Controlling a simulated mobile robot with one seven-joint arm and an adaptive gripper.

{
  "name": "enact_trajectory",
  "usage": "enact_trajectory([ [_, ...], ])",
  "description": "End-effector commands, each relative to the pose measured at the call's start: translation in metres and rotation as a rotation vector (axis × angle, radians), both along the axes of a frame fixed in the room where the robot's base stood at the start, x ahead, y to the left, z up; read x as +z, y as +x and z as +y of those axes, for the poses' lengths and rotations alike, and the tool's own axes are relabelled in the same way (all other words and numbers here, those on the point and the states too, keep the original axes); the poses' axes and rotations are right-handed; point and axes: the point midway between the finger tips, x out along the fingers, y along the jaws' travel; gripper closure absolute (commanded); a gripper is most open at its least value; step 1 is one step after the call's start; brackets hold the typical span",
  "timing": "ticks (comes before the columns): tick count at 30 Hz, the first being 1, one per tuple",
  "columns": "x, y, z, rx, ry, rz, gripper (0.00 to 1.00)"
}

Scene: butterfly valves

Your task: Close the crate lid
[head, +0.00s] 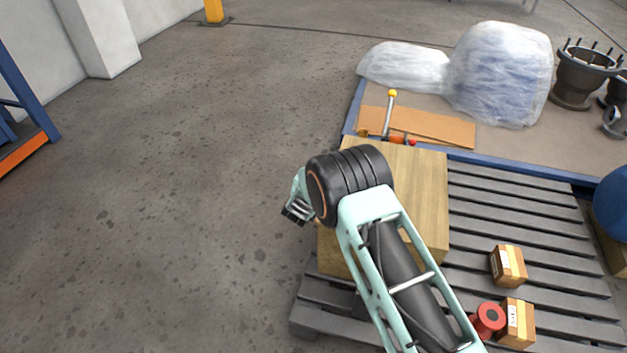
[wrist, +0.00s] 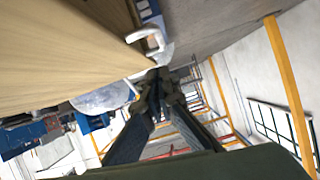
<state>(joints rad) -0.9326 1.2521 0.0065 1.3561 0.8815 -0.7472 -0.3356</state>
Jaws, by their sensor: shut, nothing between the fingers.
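The wooden crate (head: 425,190) stands on a grey slatted pallet, partly hidden behind my arm. Its top looks like a flat wooden panel in the head view; I cannot tell from there whether the lid sits fully down. In the wrist view, wooden panels (wrist: 60,65) fill the upper left, with a dark line between them. A white handle-like loop (wrist: 147,42) shows at their edge. My gripper (head: 296,211) is off the crate's left side. Its fingers (wrist: 153,88) are shut and empty, close to the panel edge in the wrist view; contact is unclear.
Two small cartons (head: 508,266) and a red flanged part (head: 488,318) sit on the pallet (head: 480,190) right of the crate. Wrapped bundles (head: 500,75) and a cardboard sheet (head: 440,127) lie behind it. The floor (head: 190,190) to the left is clear.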

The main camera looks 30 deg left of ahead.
Motion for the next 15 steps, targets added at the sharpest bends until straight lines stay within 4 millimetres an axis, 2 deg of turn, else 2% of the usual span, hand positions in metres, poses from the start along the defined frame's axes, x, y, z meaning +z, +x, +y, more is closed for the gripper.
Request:
enact_trajectory([
  [1,0.007,-0.013,-0.001,0.005,-0.003,0.003,1.0],
  [9,0.031,-0.058,-0.013,0.004,0.0,-0.001,1.0],
  [15,0.041,-0.08,-0.02,0.002,0.001,-0.002,1.0],
])
